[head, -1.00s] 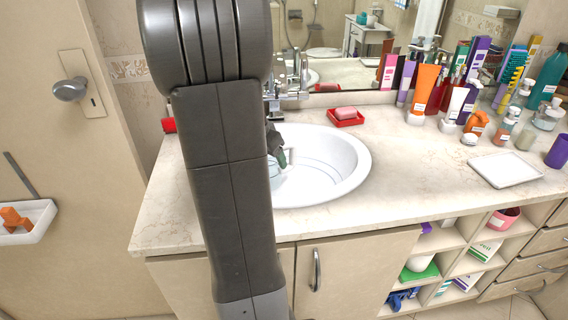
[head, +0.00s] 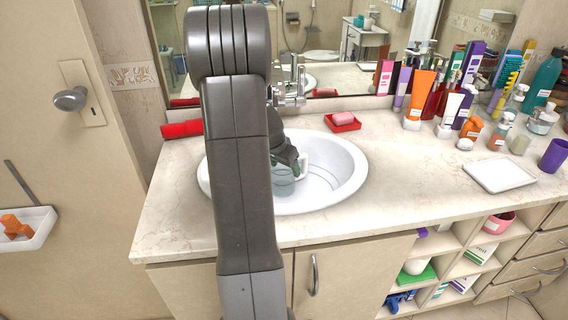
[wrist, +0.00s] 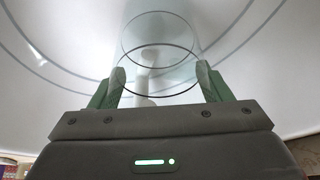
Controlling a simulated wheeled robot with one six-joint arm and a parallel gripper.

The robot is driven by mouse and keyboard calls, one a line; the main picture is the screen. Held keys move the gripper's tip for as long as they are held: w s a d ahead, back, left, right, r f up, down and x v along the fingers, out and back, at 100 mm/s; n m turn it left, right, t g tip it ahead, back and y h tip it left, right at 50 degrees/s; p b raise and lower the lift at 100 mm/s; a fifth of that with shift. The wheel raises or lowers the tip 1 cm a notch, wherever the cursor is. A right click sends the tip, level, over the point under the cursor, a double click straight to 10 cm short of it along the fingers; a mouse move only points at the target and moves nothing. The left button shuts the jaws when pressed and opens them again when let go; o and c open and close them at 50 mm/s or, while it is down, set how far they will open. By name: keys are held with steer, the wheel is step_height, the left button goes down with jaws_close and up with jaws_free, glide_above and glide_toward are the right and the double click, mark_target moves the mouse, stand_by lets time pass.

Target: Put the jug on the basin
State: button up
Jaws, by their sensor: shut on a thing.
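The jug (wrist: 158,45) is clear and glassy, and in the wrist view it stands between the two green fingers of my gripper (wrist: 160,88). My gripper is shut on it. In the head view the jug (head: 282,186) shows below my gripper (head: 287,165), over the inside of the white oval basin (head: 343,184). My arm hides the left part of the basin and some of the jug. The basin's white bowl with dark curved lines also fills the wrist view behind the jug. I cannot tell whether the jug touches the basin's bottom.
A chrome tap (head: 291,97) stands behind the basin, close to my arm. Several bottles and tubes crowd the right rear. A white tray (head: 499,173) lies at the right. A red roll (head: 182,129) lies at the left.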

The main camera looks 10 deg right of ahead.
steer(key=shift+f+b, duration=0.15)
steer(key=shift+b, duration=0.2)
steer(key=o, duration=1.3)
steer(key=shift+a+r+p, duration=0.15)
steer(key=shift+r+p, duration=0.2)
steer(key=shift+r, duration=0.25)
steer(key=v, duration=1.1)
steer(key=shift+s+r, duration=0.1)
steer(key=shift+s, duration=0.15)
